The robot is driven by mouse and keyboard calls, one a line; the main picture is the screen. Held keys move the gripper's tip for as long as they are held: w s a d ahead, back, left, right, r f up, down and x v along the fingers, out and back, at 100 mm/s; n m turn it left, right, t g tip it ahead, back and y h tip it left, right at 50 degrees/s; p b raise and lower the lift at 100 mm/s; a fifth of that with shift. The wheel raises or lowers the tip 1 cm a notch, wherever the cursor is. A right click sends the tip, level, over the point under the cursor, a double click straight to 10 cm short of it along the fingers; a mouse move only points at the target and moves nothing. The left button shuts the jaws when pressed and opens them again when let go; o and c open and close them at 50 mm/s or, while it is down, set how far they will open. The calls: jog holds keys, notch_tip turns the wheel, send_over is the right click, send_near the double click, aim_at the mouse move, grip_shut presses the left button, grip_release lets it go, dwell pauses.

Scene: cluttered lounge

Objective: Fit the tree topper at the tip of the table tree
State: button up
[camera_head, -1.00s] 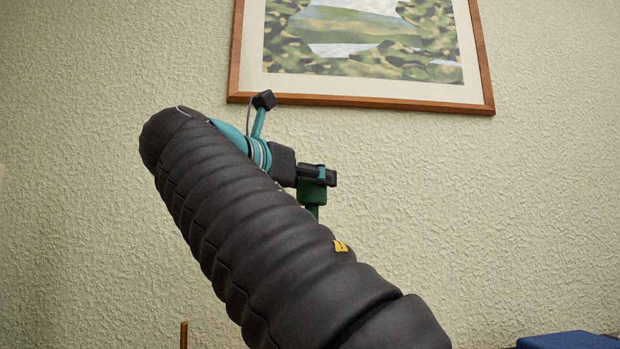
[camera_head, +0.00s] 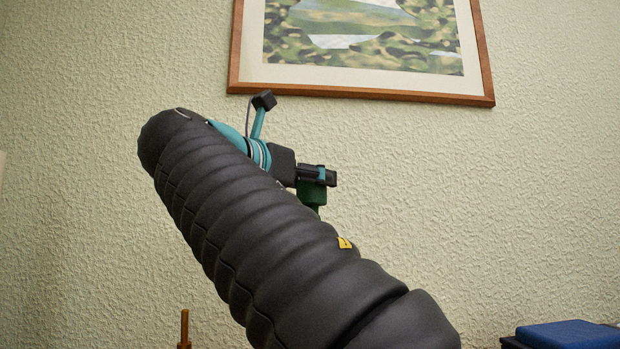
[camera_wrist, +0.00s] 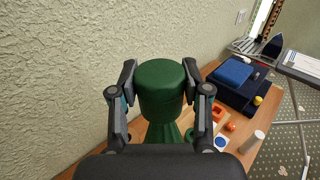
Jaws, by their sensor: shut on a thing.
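My gripper (camera_head: 318,176) is shut on a dark green cylindrical piece, which I take to be the tree topper (camera_head: 311,194). In the wrist view, the round top of the topper (camera_wrist: 161,88) sits between the two fingers of my gripper (camera_wrist: 160,92). In the head view, my arm hides what is under the topper.
The textured wall (camera_wrist: 70,70) is close on the left. A framed picture (camera_head: 360,91) hangs behind.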

jog(key=shift+f+b, duration=0.35)
jog(key=shift+f, duration=0.25)
jog(key=o, duration=1.1)
jog(key=shift+o, duration=0.2)
jog(key=shift+s, duration=0.1)
jog(key=v, duration=1.2)
